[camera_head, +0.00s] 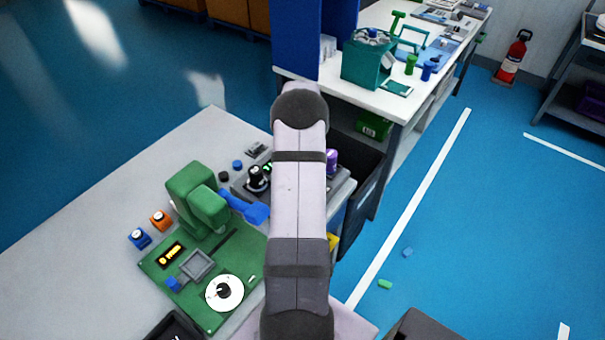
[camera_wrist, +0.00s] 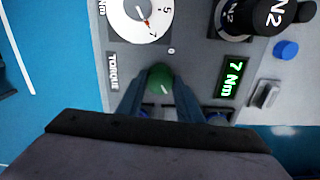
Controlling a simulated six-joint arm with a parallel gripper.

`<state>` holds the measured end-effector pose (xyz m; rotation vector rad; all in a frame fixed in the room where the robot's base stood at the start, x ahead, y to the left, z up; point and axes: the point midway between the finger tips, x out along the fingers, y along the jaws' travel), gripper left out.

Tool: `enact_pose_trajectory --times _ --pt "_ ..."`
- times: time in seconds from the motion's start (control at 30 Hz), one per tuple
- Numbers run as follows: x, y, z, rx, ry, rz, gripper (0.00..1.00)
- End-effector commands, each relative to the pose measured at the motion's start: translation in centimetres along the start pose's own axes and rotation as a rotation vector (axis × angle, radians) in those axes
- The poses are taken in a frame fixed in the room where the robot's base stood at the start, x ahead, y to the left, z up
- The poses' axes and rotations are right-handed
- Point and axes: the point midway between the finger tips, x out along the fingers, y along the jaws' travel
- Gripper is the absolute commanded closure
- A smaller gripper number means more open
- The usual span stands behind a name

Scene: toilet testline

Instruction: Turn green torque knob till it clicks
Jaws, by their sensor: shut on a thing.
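In the wrist view, the green torque knob (camera_wrist: 160,77) sits on a grey panel (camera_wrist: 195,62) marked TORQUE. My gripper (camera_wrist: 160,86) is shut on the knob, one finger on each side. A light mark shows on the knob's face. A white dial (camera_wrist: 128,18) with a red needle pointing close to 7 is above it, partly cut off. A lit display (camera_wrist: 233,78) reads 7 Nm. In the head view my arm hides the green knob and my gripper.
A black-and-silver knob (camera_wrist: 268,14) marked N2 and a blue button (camera_wrist: 286,50) are near my gripper. In the head view, a green press (camera_head: 195,200) stands left of my arm on the grey table (camera_head: 95,185). A white bench (camera_head: 440,75) is behind.

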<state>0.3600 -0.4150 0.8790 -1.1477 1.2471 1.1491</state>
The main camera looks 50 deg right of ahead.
Motion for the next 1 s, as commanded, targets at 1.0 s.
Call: enact_pose_trajectory --times 1.0 --pt "-0.13 -0.04 -0.1 0.32 0.002 -0.002 0.9"
